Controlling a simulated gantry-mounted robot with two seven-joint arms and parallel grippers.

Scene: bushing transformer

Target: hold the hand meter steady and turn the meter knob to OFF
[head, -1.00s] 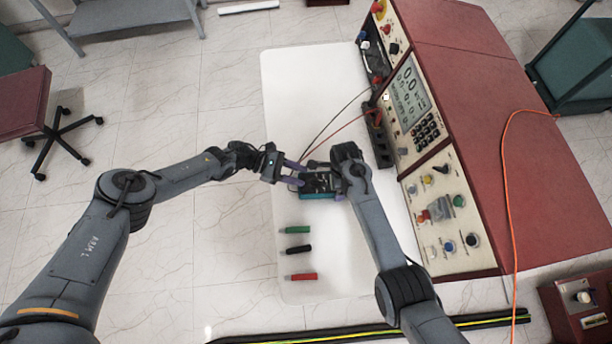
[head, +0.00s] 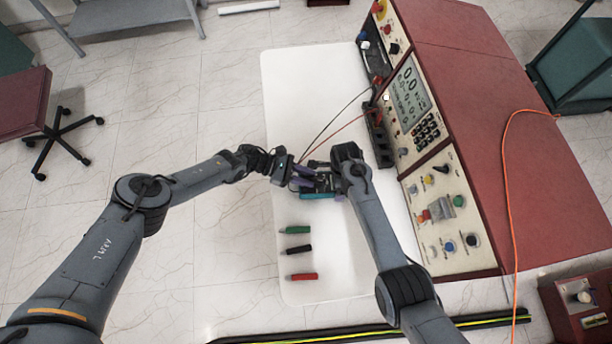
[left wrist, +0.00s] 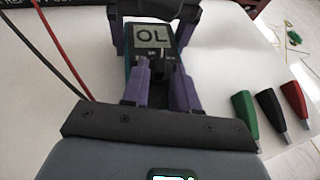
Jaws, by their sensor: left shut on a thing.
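The hand meter (head: 320,192), dark with a teal edge, is on the white table. In the left wrist view its screen (left wrist: 152,36) reads OL. My left gripper (head: 306,178) reaches the meter from the left. In the left wrist view its purple fingers (left wrist: 160,78) are close together over the knob area below the screen, shut on the meter knob, which they mostly hide. My right gripper (left wrist: 153,18) has purple fingers on both sides of the meter's far end, shut on it. The knob's pointer cannot be read.
Green (head: 294,230), black (head: 297,249) and red (head: 302,277) plugs lie on the white table (head: 300,90) in front of the meter. Thin red and black leads run back to the red test console (head: 480,120) at the right.

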